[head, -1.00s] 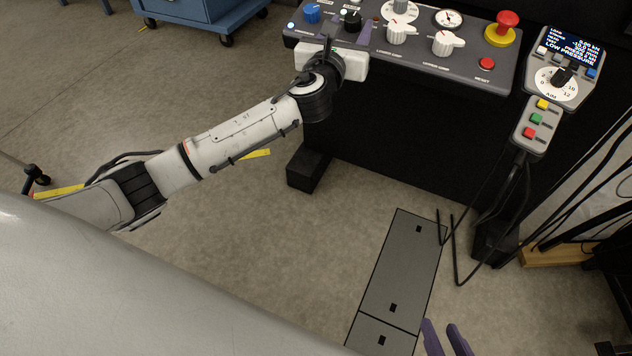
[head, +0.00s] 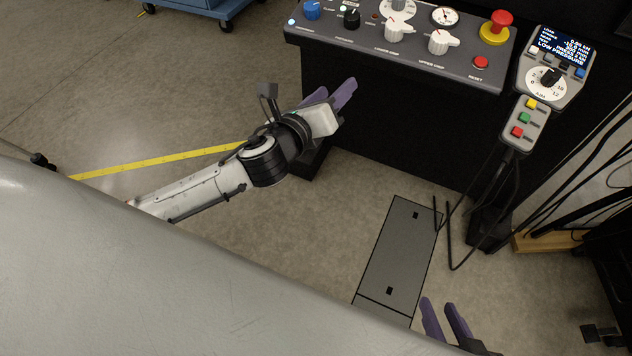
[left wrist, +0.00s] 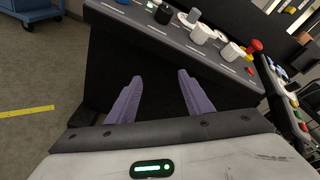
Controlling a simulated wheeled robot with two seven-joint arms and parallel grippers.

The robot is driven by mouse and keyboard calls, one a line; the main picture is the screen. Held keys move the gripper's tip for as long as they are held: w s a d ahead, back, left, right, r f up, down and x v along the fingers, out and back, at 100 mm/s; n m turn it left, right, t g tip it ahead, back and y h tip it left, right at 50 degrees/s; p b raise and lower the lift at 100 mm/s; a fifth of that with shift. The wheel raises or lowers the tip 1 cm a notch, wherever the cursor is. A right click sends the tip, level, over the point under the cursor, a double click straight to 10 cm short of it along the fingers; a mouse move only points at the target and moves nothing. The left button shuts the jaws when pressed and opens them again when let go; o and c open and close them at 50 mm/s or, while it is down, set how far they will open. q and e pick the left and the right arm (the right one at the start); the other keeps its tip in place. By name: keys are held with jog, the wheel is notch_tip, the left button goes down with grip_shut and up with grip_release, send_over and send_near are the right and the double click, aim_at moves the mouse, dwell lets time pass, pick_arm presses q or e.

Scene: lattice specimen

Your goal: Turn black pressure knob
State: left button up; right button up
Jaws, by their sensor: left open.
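The black pressure knob (head: 351,19) stands on the sloped grey control panel (head: 470,74), between a blue knob (head: 312,10) and a white grip knob. It also shows in the left wrist view (left wrist: 163,14), near the top edge. Its pointer direction is too small to read. My left gripper (head: 340,86) has purple fingers, spread and empty, below and in front of the panel, apart from the knob. In the left wrist view its fingers (left wrist: 160,75) point towards the panel front. My right gripper (head: 438,303) shows only its fingers, apart and empty, low in the head view.
White grip knobs (head: 438,42), a red reset button (head: 481,62) and a red emergency stop (head: 497,25) share the panel. A pendant (head: 548,75) with a "LOW PRESSURE" screen and another black knob stands right. Cables hang below it. Floor in front is mostly clear.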

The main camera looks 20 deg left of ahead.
pick_arm(q)
jog(key=s+d+f+n+g+p, duration=0.1)
jog(key=s+f+n+g+p, duration=0.1)
jog(key=s+f+n, duration=0.3)
jog(key=s+d+f+n+g+h+p, duration=0.1)
jog(key=s+f+n+p, duration=0.4)
jog(key=s+n, duration=0.6)
jog(key=shift+s+d+f+n+g+h, duration=0.2)
jog(key=shift+d+n+g+h, duration=0.1)
jog(key=shift+d+n+g, duration=0.6)
pick_arm(e)
notch_tip(320, 180, up, 8)
pick_arm(q)
jog(key=shift+a, duration=0.1)
pick_arm(e)
jog(key=shift+f, duration=0.1)
